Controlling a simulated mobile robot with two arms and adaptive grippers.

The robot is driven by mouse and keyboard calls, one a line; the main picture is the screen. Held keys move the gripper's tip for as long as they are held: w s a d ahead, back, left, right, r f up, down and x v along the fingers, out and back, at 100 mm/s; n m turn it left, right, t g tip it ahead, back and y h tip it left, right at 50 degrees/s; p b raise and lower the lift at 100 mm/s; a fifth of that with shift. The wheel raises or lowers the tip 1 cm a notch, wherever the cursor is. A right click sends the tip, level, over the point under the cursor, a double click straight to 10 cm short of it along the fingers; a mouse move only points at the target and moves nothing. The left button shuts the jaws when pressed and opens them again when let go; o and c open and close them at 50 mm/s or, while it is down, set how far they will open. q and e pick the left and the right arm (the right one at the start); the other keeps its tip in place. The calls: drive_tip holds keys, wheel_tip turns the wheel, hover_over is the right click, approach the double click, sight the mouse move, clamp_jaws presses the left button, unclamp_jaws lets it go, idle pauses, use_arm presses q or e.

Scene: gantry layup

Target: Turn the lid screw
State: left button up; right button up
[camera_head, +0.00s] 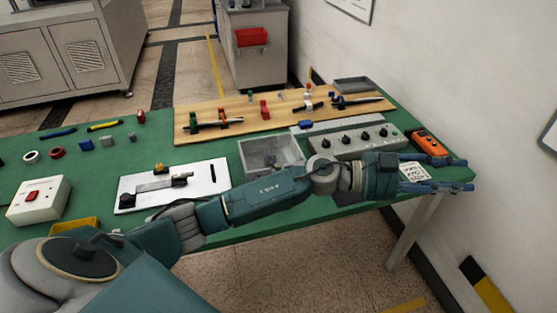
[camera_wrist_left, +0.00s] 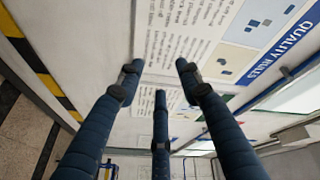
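I cannot make out a lid screw for certain in either view. A grey open-topped box (camera_head: 243,158) stands on the green table at mid front. To its right is a grey box with several black knobs (camera_head: 350,150), partly behind my left arm. My left gripper (camera_head: 458,174) reaches past that box, over the table's right end, fingers pointing right. In the left wrist view its three fingers (camera_wrist_left: 160,80) are spread, with nothing between them, facing a wall poster. My right gripper is not in view.
The green table (camera_head: 230,245) also bears a wooden board (camera_head: 190,135) with clamps and small parts, an orange device (camera_head: 428,140), a white plate (camera_head: 205,172) with a black latch, and a white box with a red switch (camera_head: 45,212). A white wall (camera_head: 450,70) closes the right side.

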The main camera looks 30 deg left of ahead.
use_arm(q)
wheel_tip(320, 180, down, 4)
drive_tip(key=a+m+g+y, duration=0.2)
drive_tip(key=m+g, duration=0.1)
drive_tip(key=g, duration=0.1)
drive_tip(key=n+g+y, duration=0.5)
drive_tip(key=n+y, duration=0.1)
drive_tip(key=y, duration=0.9)
hover_over(278, 165)
drive_tip(key=f, duration=0.2)
wheel_tip(278, 165, down, 10)
drive_tip(key=shift+f+p, duration=0.1)
drive_tip(key=shift+p, duration=1.05)
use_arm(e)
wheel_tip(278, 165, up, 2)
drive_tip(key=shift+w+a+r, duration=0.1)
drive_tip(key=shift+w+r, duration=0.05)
use_arm(q)
clamp_jaws()
